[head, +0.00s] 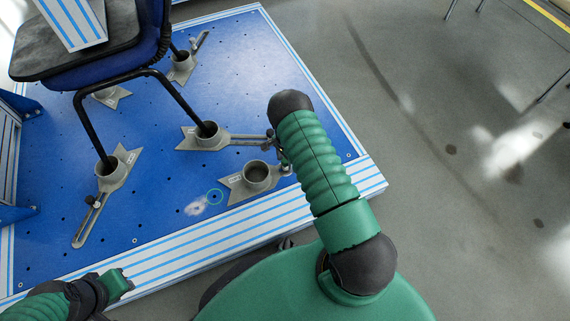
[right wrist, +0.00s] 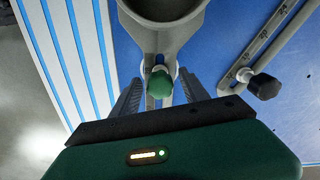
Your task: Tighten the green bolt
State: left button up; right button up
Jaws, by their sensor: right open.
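The green bolt (right wrist: 161,83) shows in the right wrist view, at the near side of a grey round socket (right wrist: 165,28). My right gripper (right wrist: 160,91) is open, with one dark finger on each side of the bolt. I see a gap between each finger and the bolt. In the head view the empty grey socket (head: 258,174) is left of my right forearm, which mostly hides that gripper. My left gripper (head: 119,283) is at the lower left, by the platform edge; its jaws cannot be made out.
A blue chair (head: 92,73) stands with its legs in grey sockets on the blue platform (head: 240,70). A slotted bracket with a dark knob (right wrist: 264,86) lies right of the bolt in the wrist view. The grey floor (head: 440,140) at right is mostly clear.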

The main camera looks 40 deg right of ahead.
jog(key=n, duration=0.3)
jog(key=shift+n, duration=0.3)
jog(key=shift+n, duration=1)
jog(key=n, duration=0.6)
jog(key=shift+p, duration=0.35)
grip_shut()
jog(key=m, duration=0.4)
jog(key=m, duration=0.4)
grip_release()
